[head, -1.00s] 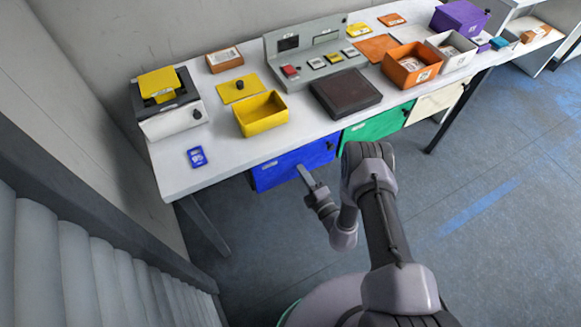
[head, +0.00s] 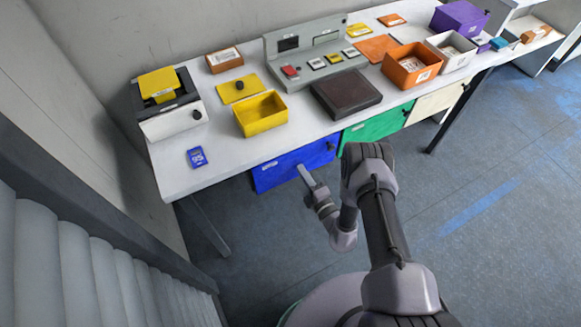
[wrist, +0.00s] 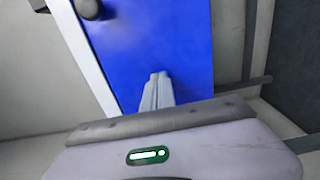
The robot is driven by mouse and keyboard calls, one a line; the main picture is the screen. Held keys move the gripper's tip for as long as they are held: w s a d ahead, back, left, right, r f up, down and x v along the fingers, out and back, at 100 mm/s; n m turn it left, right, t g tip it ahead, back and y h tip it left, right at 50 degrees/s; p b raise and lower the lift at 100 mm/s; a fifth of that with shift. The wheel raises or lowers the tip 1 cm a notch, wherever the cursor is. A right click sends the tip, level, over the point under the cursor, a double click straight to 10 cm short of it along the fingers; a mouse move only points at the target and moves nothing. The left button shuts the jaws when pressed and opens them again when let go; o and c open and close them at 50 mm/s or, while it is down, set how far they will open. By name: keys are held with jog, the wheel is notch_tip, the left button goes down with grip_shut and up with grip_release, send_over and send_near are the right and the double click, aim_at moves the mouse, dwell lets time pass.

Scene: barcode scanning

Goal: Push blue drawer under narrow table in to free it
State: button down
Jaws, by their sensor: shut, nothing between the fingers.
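The blue drawer (head: 285,168) hangs under the front edge of the narrow white table (head: 228,176), left of the green drawer. It has a dark knob at its upper right and a small pale label at its upper left. My gripper (head: 304,171) is shut and empty, its tips at the drawer's front. In the wrist view the closed fingertips (wrist: 158,78) lie against or just before the blue drawer front (wrist: 155,45), and I cannot tell if they touch. The knob (wrist: 89,8) shows at the top left there.
The green drawer (head: 372,130) and a cream drawer (head: 436,103) hang to the right. A table leg (head: 205,225) stands at the left. Above are a yellow bin (head: 262,118), a dark pad (head: 345,92) and a blue card (head: 197,157). Floor at right is clear.

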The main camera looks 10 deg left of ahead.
jog(key=shift+w+a, duration=0.1)
jog(key=shift+w, duration=0.05)
dwell(0.4)
jog(key=p+v, duration=0.5)
jog(key=v, duration=0.7)
dwell(0.4)
